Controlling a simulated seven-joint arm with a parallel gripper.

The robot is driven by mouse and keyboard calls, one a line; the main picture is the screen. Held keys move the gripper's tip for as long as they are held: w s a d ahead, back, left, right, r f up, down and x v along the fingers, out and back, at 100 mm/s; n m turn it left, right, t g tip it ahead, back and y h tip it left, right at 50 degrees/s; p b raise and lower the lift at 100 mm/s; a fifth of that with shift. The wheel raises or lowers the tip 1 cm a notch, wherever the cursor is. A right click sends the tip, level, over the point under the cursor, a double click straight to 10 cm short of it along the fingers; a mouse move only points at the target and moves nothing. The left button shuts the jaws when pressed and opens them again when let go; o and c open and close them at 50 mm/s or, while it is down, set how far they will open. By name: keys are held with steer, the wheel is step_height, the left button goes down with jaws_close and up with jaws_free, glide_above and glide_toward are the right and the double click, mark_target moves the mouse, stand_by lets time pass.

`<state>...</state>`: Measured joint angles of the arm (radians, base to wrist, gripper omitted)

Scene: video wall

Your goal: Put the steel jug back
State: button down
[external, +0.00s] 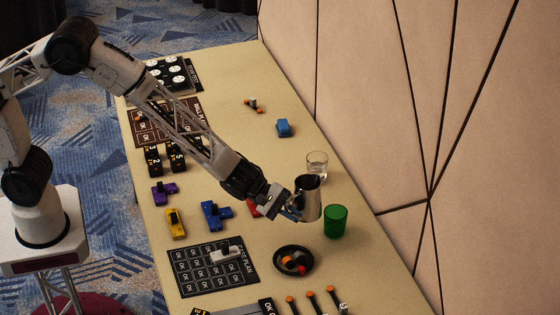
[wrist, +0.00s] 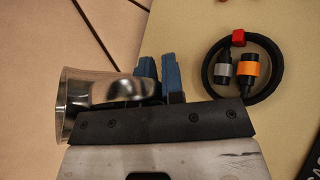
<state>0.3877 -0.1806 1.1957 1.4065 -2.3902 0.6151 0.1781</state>
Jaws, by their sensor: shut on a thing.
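The steel jug (external: 308,199) is a shiny metal vessel, upright in the external view beside the wall side of the table. My gripper (external: 290,206) reaches it from the left and is shut on it, seemingly at its handle side. In the wrist view the jug (wrist: 108,86) lies across the left, and the blue fingers (wrist: 160,78) are close together at its right end. The handle is mostly hidden by the fingers. I cannot tell whether the jug's base touches the table.
A clear glass (external: 317,164) stands just behind the jug, and a green cup (external: 335,221) stands close at its right. A coiled black cable (external: 293,262) with orange and red parts lies nearer. A black grid board (external: 213,267) and several coloured blocks lie to the left.

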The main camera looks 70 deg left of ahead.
steer(key=s+a, duration=0.4)
steer(key=a, duration=0.7)
steer(key=s+a, duration=0.4)
steer(key=a, duration=0.6)
steer(key=s+a, duration=0.4)
steer(key=a, duration=0.7)
steer(key=s+a+m+g, duration=0.1)
steer(key=s+a, duration=0.7)
steer(key=s, duration=0.1)
steer(key=shift+h, duration=0.5)
step_height(320, 180, down, 5)
steer(key=shift+s+d+f, duration=0.1)
steer(key=shift+d, duration=0.05)
steer(key=w, duration=0.5)
steer(key=w+f, duration=0.1)
steer(key=w, duration=1)
steer(key=shift+f, duration=0.25)
steer(key=shift+f, duration=1.75)
